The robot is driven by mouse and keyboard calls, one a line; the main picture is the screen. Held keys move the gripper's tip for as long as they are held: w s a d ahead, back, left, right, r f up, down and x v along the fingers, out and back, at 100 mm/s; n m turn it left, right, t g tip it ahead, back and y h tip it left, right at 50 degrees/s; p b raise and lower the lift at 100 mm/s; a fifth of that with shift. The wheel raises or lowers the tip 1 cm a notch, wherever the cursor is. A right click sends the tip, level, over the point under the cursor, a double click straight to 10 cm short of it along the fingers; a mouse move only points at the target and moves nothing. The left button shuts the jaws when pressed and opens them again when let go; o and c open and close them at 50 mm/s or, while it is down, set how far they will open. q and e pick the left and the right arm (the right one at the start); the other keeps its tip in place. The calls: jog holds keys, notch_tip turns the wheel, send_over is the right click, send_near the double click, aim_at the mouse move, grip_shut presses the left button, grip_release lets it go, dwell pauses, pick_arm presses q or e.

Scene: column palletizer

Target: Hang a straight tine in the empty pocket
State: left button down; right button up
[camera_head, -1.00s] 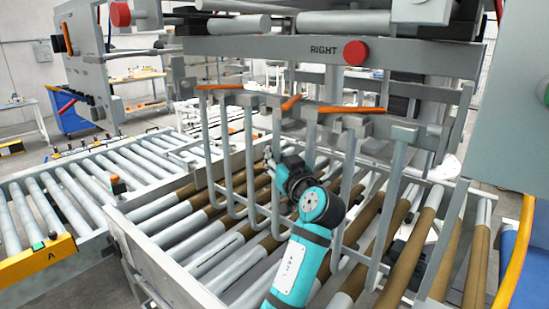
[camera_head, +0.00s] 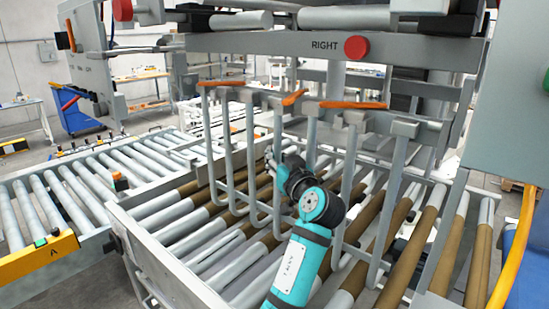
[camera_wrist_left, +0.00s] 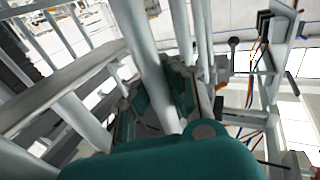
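Several grey tines hang from a row of grey pocket blocks (camera_head: 355,117) below the beam marked RIGHT (camera_head: 300,46). One tine (camera_head: 211,150) hangs at the left end of the row and another (camera_head: 396,190) towards the right. Orange levers (camera_head: 352,105) lie along the top of the row. My left gripper (camera_head: 271,160) is among the tines at mid-height. In the left wrist view, a grey bar (camera_wrist_left: 150,65) runs down between or in front of its dark fingers (camera_wrist_left: 158,108); I cannot tell whether they grip it. I cannot pick out the empty pocket. My right gripper is not in view.
Roller conveyors (camera_head: 55,205) lie at the left, and grey and brown rollers (camera_head: 195,222) lie under the tines. A red button (camera_head: 356,47) is on the beam. A grey panel (camera_head: 505,110) and orange tube (camera_head: 518,245) bound the right side.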

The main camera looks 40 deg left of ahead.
pick_arm(q)
jog(key=c, duration=1.4)
grip_release()
jog(key=shift+d+f, duration=0.1)
jog(key=v, duration=0.7)
jog(key=shift+s+d, duration=0.2)
